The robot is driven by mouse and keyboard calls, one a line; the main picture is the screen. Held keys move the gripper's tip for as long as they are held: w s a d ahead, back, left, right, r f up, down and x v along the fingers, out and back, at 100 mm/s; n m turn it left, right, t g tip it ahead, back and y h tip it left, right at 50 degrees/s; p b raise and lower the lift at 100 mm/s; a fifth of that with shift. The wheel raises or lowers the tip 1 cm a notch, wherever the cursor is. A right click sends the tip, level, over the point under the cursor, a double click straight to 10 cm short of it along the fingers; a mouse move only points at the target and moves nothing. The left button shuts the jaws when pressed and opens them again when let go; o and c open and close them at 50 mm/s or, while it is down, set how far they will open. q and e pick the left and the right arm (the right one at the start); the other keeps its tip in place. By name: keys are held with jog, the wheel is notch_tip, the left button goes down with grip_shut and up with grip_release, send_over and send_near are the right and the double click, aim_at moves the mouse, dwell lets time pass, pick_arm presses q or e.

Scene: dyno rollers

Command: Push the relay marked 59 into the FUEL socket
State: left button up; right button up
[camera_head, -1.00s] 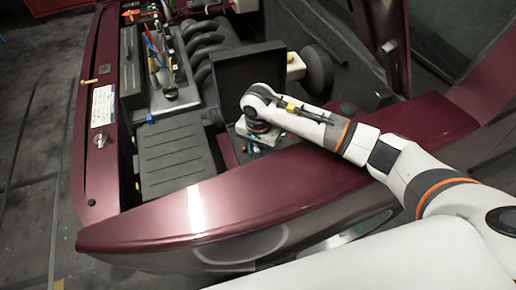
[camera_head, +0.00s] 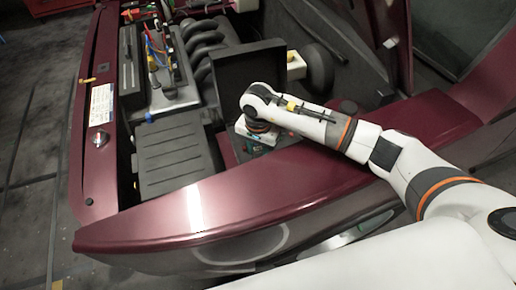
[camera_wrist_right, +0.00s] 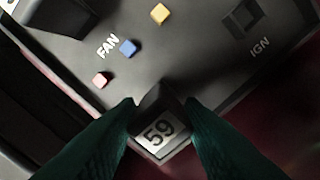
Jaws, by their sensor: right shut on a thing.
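The relay marked 59 (camera_wrist_right: 158,133) is a dark block with a pale label. My right gripper (camera_wrist_right: 160,112) is shut on it, with a dark green finger on each side. In the wrist view it is over the edge of a dark fuse box panel (camera_wrist_right: 195,62). A square socket (camera_wrist_right: 243,20) marked IGN is at upper right. The FAN lettering (camera_wrist_right: 107,46) is at upper left. I see no FUEL marking; it may be hidden or out of frame. In the head view my right gripper (camera_head: 257,140) is at the fuse box, the relay not discernible. My left gripper is out of view.
Small red (camera_wrist_right: 100,80), blue (camera_wrist_right: 128,47) and yellow (camera_wrist_right: 161,14) fuses stand on the panel. A raised dark lid (camera_head: 245,72) stands behind my right gripper. The maroon front body edge (camera_head: 200,210) of the car runs below my arm.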

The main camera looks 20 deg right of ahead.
jog(key=shift+f+b, duration=0.3)
jog(key=shift+b, duration=0.1)
jog(key=o, duration=1.3)
